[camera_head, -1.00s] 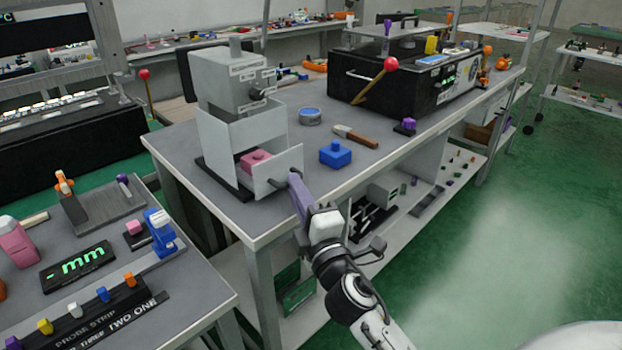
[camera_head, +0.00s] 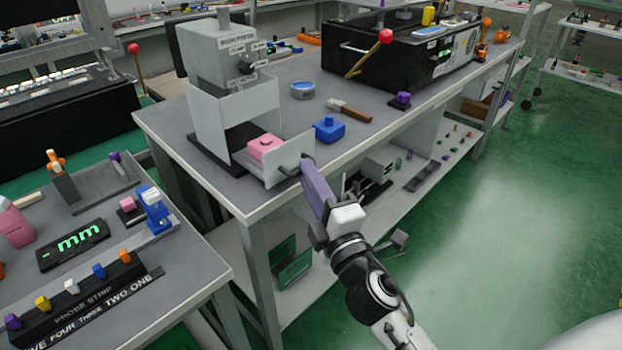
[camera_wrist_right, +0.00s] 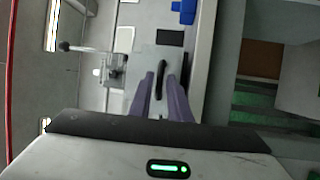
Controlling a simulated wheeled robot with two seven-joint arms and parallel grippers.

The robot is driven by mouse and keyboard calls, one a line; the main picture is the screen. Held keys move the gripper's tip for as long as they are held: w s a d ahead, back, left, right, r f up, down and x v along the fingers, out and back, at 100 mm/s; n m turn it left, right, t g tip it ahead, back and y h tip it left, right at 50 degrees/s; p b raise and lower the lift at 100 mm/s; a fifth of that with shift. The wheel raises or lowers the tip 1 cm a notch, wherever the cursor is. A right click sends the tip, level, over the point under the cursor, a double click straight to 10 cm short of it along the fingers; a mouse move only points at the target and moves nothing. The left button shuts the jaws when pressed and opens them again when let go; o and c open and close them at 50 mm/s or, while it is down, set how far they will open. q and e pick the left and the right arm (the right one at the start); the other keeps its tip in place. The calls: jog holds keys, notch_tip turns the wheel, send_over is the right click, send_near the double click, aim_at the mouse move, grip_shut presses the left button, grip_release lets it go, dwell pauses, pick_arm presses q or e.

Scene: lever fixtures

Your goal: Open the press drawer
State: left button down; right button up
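The grey press (camera_head: 215,60) stands at the near left end of the workbench. Its drawer (camera_head: 287,162) is pulled out toward me, with a pink block (camera_head: 264,147) lying in it behind the front panel. A dark bar handle sits on the drawer front; it shows in the right wrist view (camera_wrist_right: 161,72). My right gripper (camera_head: 302,168) is at that handle, its purple fingers on either side of it and closed on it. The fingers also show in the wrist view (camera_wrist_right: 161,88). My left gripper is out of view.
A blue block (camera_head: 329,131), a round tin (camera_head: 303,90) and a wooden-handled tool (camera_head: 350,110) lie right of the drawer. A black box (camera_head: 400,60) with a red-knobbed lever stands further back. A lower table (camera_head: 190,270) is at the left. The floor at right is clear.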

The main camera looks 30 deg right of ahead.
jog(key=s+f+b, duration=0.1)
jog(key=s+b, duration=0.2)
jog(key=s, duration=0.7)
jog(key=shift+a+f, duration=0.3)
jog(key=shift+a, duration=0.1)
jog(key=s+a+f+m+g+y+p, duration=0.1)
jog(key=s+a+f+m+g, duration=0.1)
jog(key=f, duration=0.7)
jog(key=s+a+f+m+g+y+p, duration=0.2)
jog(key=s+f+m+g, duration=0.3)
jog(key=f, duration=0.5)
jog(key=s+a+f+m+g+y+p, duration=0.1)
jog(key=s+a+f+m+g, duration=0.2)
jog(key=s+f+m, duration=0.3)
notch_tip(320, 180, down, 4)
jog(key=shift+s+r+m+g+p, duration=0.2)
jog(key=shift+m+g+p, duration=0.2)
jog(key=shift+m+g, duration=0.15)
